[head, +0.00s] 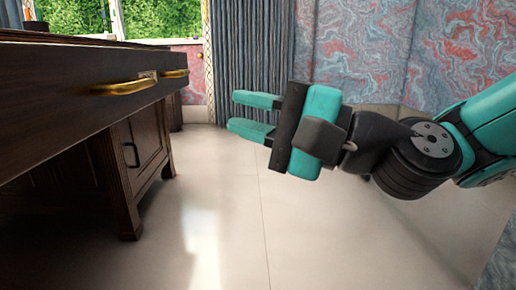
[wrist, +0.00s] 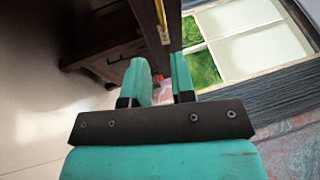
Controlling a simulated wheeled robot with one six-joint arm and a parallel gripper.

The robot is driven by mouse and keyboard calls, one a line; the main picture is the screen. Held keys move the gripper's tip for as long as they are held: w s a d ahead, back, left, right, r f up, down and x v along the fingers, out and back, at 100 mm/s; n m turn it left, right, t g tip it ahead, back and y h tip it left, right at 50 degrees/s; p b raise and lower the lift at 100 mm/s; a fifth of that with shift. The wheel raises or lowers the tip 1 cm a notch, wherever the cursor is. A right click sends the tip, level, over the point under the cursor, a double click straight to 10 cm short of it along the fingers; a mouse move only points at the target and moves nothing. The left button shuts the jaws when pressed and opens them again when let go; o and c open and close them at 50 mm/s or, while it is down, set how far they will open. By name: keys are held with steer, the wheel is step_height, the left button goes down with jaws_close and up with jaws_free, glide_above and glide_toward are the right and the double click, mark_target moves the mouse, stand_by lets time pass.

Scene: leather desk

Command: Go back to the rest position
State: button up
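My gripper (head: 233,111) is stretched out to the left in mid-air in the head view, its teal fingers apart with nothing between them. In the wrist view the two fingers (wrist: 158,63) also stand apart with an empty gap. In the head view the gripper is to the right of the dark wooden desk (head: 60,110), with a visible gap from it. My arm comes in from the right edge.
The desk has a brass drawer handle (head: 125,87) on its front. Pale floor tiles (head: 300,230) lie open below the gripper. A blue-grey curtain (head: 250,50) and a marbled wall (head: 355,45) stand behind it. A window (head: 165,18) is at the back left.

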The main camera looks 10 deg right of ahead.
steer(key=shift+s+d+f+b, duration=0.1)
steer(key=shift+s+d+b, duration=0.2)
steer(key=shift+d, duration=0.15)
steer(key=s+d+r+n+g+h+p, duration=1)
steer(key=n+h+p, duration=0.35)
steer(key=p, duration=1.65)
step_height(320, 180, up, 35)
steer(key=a+p, duration=0.1)
steer(key=p, duration=3.3)
steer(key=shift+a, duration=0.15)
